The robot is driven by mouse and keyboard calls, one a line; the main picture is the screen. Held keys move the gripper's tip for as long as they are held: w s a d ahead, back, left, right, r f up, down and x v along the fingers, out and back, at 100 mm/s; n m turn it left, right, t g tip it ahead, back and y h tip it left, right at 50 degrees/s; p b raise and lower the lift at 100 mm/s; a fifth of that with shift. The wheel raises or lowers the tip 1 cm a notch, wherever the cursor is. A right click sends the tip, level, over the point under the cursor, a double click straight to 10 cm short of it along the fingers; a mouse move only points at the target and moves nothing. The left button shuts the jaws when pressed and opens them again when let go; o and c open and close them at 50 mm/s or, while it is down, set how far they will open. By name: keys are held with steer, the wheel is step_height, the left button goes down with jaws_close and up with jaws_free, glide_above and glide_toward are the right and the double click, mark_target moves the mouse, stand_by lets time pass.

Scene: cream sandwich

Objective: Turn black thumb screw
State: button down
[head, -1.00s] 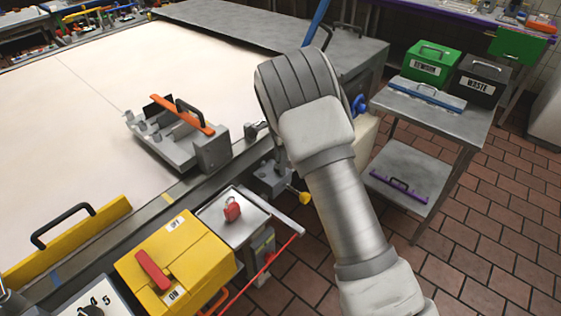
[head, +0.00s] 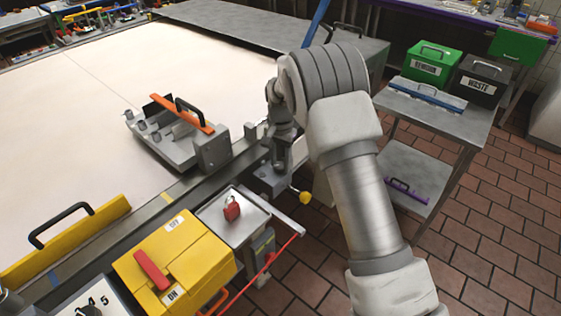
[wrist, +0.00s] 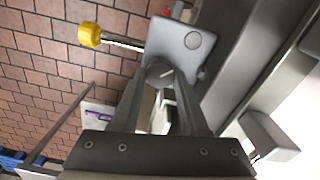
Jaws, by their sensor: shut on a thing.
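My gripper (wrist: 160,76) points down at a grey metal bracket (wrist: 190,40) on the edge of the machine. Its two fingers converge and are shut on a small part at the bracket, which I take to be the black thumb screw. The fingertips hide most of that part, so its colour and turn angle cannot be told. In the head view my gripper (head: 283,158) stands over the same bracket (head: 272,183), at the rail beside the pale table (head: 100,110). My own wrist covers part of the area behind it.
A lever with a yellow knob (head: 305,198) juts from the bracket, close to my fingers; the knob also shows in the wrist view (wrist: 89,35). A grey fixture with an orange bar (head: 182,113) stands to the left. A steel cart (head: 440,125) stands at right.

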mark_target(279, 165)
steer(key=n, duration=0.4)
steer(key=shift+a+n, duration=0.1)
steer(key=shift+n, duration=0.2)
steer(key=n, duration=1)
steer(key=shift+a+n, duration=0.1)
steer(key=shift+n, duration=0.3)
steer(key=shift+s+n, duration=0.1)
steer(key=shift+n, duration=2.1)
steer(key=shift+c, duration=2.1)
jaws_free()
step_height(279, 165, up, 18)
steer(key=p, duration=0.1)
steer(key=shift+f+p, duration=0.25)
steer(key=shift+p, duration=0.05)
